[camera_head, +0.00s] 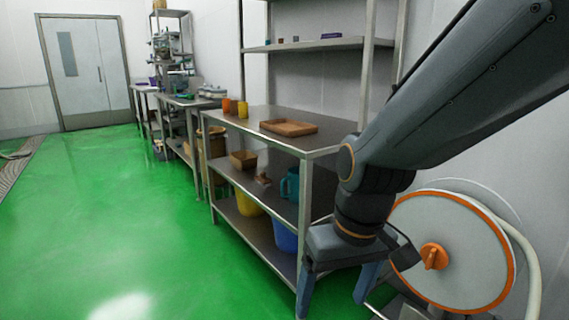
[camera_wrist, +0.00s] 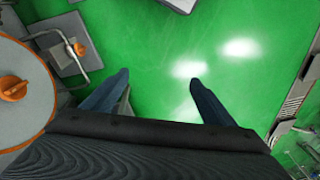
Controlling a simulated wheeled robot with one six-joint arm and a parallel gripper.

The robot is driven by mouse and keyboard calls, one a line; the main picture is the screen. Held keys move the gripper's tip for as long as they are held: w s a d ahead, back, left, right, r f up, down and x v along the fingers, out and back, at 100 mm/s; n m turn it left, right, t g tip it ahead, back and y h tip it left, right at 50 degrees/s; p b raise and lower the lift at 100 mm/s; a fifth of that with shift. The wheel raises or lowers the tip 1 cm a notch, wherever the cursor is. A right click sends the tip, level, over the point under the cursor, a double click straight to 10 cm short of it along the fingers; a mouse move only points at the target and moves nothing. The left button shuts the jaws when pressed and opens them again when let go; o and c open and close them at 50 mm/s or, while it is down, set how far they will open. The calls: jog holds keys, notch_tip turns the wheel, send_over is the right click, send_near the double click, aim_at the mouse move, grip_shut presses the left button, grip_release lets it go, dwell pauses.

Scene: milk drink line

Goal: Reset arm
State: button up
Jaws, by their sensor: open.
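My gripper (camera_head: 334,290) hangs at the right of the head view, pointing down, in front of the near end of a steel table. Its two blue-grey fingers are apart with nothing between them. In the wrist view my gripper (camera_wrist: 158,90) shows the same open fingers over the bare green floor. My dark arm reaches in from the upper right of the head view and covers part of the table's near end.
A steel table (camera_head: 262,137) with lower shelves holds a wooden tray (camera_head: 288,128) and cups. A large round grey lid with an orange rim (camera_head: 450,255) stands at right. The green floor (camera_head: 110,220) at left is open, leading to a double door (camera_head: 85,70).

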jog(key=s+d+r+g, duration=0.1)
jog(key=s+d+r, duration=0.1)
jog(key=s, duration=0.3)
jog(key=d+r+m+h+p, duration=0.1)
jog(key=d+r+m+p, duration=0.2)
jog(key=d+r+p, duration=0.6)
jog(key=shift+r+p, duration=0.4)
jog(key=shift+p, duration=4.45)
jog(key=shift+a, duration=0.1)
